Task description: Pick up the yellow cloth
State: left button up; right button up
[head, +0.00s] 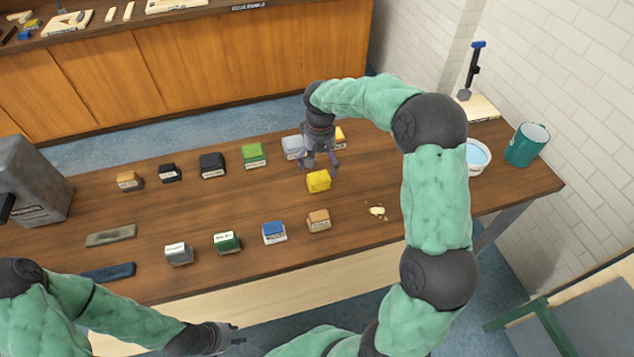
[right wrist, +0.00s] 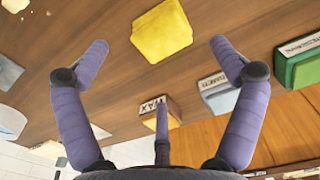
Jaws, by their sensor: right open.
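The yellow cloth (head: 318,181) is a small folded block lying on the wooden table, near its middle. It also shows in the right wrist view (right wrist: 161,31), at the top centre. My right gripper (head: 319,162) is open and empty, pointing down just above and behind the cloth. In the right wrist view its spread fingers (right wrist: 160,62) stand on either side of the cloth's position, apart from it. My left gripper (head: 232,335) is low at the front, off the table's front edge and far from the cloth. Its fingers are too small to judge.
Several small labelled blocks stand in two rows on the table (head: 110,210). An orange block (head: 319,220) stands in front of the cloth. A pale spill (head: 377,211) lies to its right. A white bowl (head: 477,157) and a teal mug (head: 527,145) stand at the right end.

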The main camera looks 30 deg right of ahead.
aim_at(319, 178)
notch_tip(319, 178, down, 3)
jog(key=shift+w+a+r, duration=0.1)
notch_tip(319, 178, down, 5)
jog(key=shift+f+b, duration=0.1)
jog(key=shift+b, duration=0.75)
jog(key=shift+a, duration=0.1)
jog(key=c, duration=1.1)
